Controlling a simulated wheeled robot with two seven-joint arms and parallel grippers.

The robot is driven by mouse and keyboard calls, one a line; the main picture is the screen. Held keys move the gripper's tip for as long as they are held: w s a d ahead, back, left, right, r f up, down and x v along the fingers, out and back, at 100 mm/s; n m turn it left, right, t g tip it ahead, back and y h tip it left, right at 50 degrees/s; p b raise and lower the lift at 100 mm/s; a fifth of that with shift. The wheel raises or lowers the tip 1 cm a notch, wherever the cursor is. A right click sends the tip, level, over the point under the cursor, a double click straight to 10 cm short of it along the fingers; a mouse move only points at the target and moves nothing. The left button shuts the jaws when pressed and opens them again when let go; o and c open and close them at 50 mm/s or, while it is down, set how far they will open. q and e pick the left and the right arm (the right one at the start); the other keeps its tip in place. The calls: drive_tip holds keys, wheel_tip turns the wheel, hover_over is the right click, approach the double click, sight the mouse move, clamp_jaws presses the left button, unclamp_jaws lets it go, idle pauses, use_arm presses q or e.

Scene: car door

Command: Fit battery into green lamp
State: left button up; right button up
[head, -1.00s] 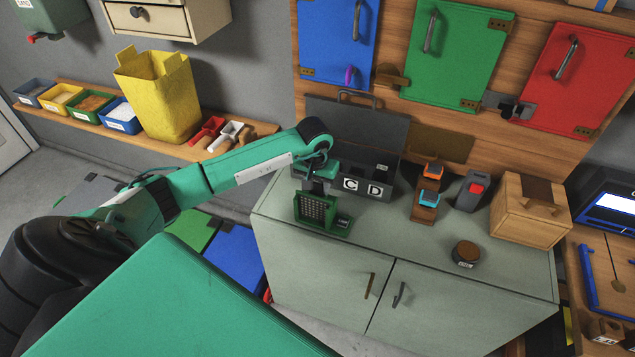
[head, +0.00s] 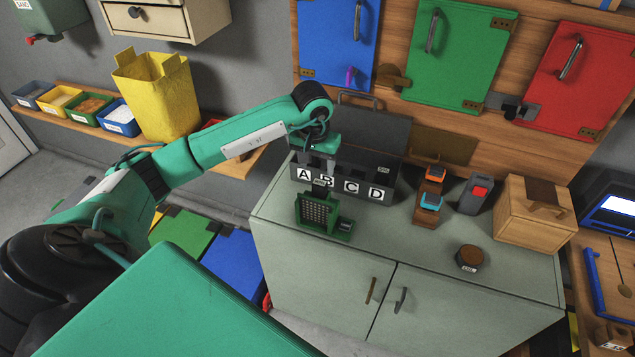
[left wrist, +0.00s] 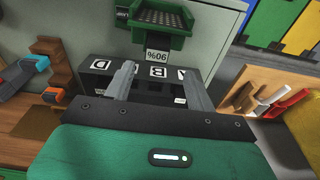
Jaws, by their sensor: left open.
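The green lamp (head: 314,211), with a gridded face, stands on the grey cabinet in front of the dark case; it also shows upside down at the top of the left wrist view (left wrist: 160,18). A dark battery (left wrist: 158,42) labelled 90% sits upright at the lamp's top, its label facing out; it is small in the head view (head: 321,188). How deep it sits I cannot tell. My left gripper (head: 321,163) is open above the battery. In the left wrist view its fingers (left wrist: 158,70) are spread apart, with the battery beyond their tips. My right gripper is not in view.
The open dark case (head: 337,184), lettered A to D, stands right behind the lamp, with another labelled battery (head: 384,169) inside. An orange and blue item stand (head: 428,205), a wooden box (head: 535,212) and a round dark piece (head: 469,258) stand to the right. The cabinet front (head: 330,275) is clear.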

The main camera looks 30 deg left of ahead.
use_arm(q)
drive_tip(key=shift+s+r+b, duration=0.2)
drive_tip(key=shift+r+b, duration=0.15)
drive_tip(key=shift+r, duration=1.5)
